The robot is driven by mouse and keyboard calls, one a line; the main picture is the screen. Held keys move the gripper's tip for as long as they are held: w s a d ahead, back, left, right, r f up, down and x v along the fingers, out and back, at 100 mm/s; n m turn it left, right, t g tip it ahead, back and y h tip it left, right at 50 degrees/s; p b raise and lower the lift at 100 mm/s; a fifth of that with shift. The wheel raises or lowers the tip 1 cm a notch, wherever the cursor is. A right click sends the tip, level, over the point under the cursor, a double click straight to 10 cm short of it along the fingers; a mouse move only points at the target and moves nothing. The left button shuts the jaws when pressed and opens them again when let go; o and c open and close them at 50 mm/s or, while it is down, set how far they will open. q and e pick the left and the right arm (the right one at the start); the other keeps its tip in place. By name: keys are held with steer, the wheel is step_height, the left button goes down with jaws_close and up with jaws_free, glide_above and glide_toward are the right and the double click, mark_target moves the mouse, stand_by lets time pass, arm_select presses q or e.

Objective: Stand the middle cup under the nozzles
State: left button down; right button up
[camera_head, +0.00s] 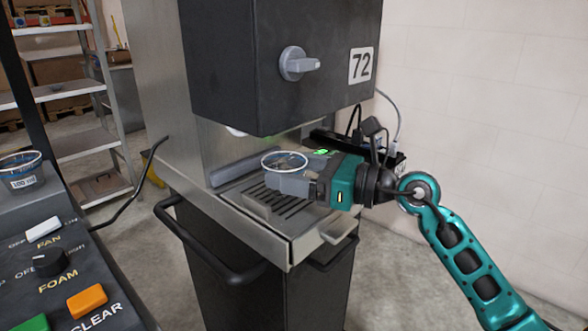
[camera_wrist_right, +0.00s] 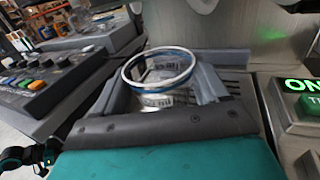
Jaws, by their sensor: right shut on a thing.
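My right gripper (camera_head: 284,184) is shut on a clear cup (camera_head: 285,161) with a pale rim, over the slotted drip tray (camera_head: 258,238) of the dispenser marked 72. In the right wrist view the same cup (camera_wrist_right: 160,72) sits upright between the gripper's fingers (camera_wrist_right: 165,95); its rim looks blue and white. The fingers hide its lower part in the head view, and I cannot tell whether its base touches the tray. The nozzles are mostly hidden under the dark housing (camera_head: 280,70); a pale rounded part (camera_head: 236,132) shows at its lower edge. My left gripper is not seen in the head view.
Another cup (camera_head: 22,170) stands at the far left, behind the control panel (camera_head: 70,270) with its knob and coloured buttons. A black bar handle (camera_head: 215,265) juts from the dispenser's front. A lit green ON button (camera_wrist_right: 308,104) is right of the tray.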

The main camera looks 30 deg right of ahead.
steer(key=shift+f+b, duration=0.55)
steer(key=shift+f, duration=0.15)
steer(key=o, duration=1.2)
steer(key=shift+r, duration=0.1)
steer(key=shift+s+d, duration=0.1)
steer(key=b+v, duration=0.1)
steer(key=v, duration=1.1)
steer(key=shift+s+d, duration=0.15)
steer(key=shift+s, duration=0.15)
